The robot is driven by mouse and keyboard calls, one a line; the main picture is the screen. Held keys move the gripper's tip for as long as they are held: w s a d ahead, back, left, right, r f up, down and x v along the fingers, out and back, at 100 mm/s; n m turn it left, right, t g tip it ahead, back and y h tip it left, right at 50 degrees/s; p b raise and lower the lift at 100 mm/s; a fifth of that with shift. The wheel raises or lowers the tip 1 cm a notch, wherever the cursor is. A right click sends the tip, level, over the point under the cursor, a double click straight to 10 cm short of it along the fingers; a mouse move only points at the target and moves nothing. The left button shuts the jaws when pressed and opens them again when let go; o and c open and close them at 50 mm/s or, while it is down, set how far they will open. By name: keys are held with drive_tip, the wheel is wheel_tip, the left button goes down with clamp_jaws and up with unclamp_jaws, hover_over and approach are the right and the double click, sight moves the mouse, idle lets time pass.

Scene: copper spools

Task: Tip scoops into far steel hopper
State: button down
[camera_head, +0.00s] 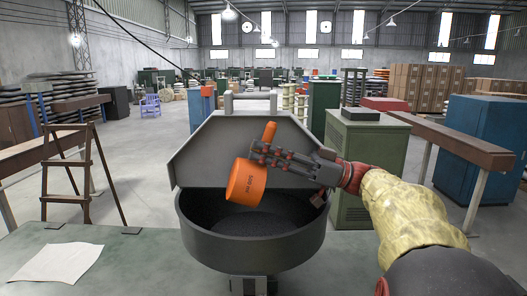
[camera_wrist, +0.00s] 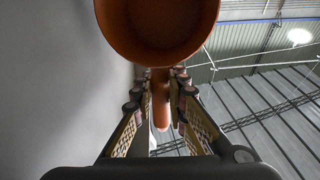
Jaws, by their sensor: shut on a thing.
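In the wrist view the scoop's cup (camera_wrist: 160,30) shows at the top, and I see no material in the part that shows. The handle (camera_wrist: 160,100) runs between the fingers of my gripper (camera_wrist: 161,95). The hopper has a raised grey back plate (camera_head: 215,150), and dark material (camera_head: 222,215) lies inside its bowl.
The hopper stands at a green table (camera_head: 125,255) with a white paper sheet (camera_head: 58,263) at left. A wooden ladder (camera_head: 68,175) stands behind left. Green cabinets (camera_head: 365,165) stand behind right. Open floor lies at left beyond the table.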

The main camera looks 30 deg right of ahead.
drive_tip(key=shift+r+p, duration=0.1)
drive_tip(key=shift+p, duration=0.65)
drive_tip(key=a+r+p, duration=0.1)
drive_tip(key=g+h+p, duration=0.1)
drive_tip(key=p, duration=0.1)
drive_tip(key=shift+w+a+r, duration=0.4)
drive_tip(key=w+a+r+n+g+h+p, duration=0.15)
drive_tip(key=a+h+p, duration=0.25)
drive_tip(key=p, duration=0.6)
drive_tip(key=w+a+r+g+h+p, duration=0.25)
drive_tip(key=a+h+p, duration=0.2)
drive_tip(key=p, duration=0.55)
drive_tip(key=w+a+f+g+h+p, duration=0.2)
drive_tip(key=a+f+g+h+p, duration=0.3)
drive_tip(key=f+h, duration=0.45)
drive_tip(key=shift+n, duration=0.45)
wheel_tip(320, 180, up, 5)
drive_tip(key=p, duration=0.3)
drive_tip(key=shift+d, duration=0.1)
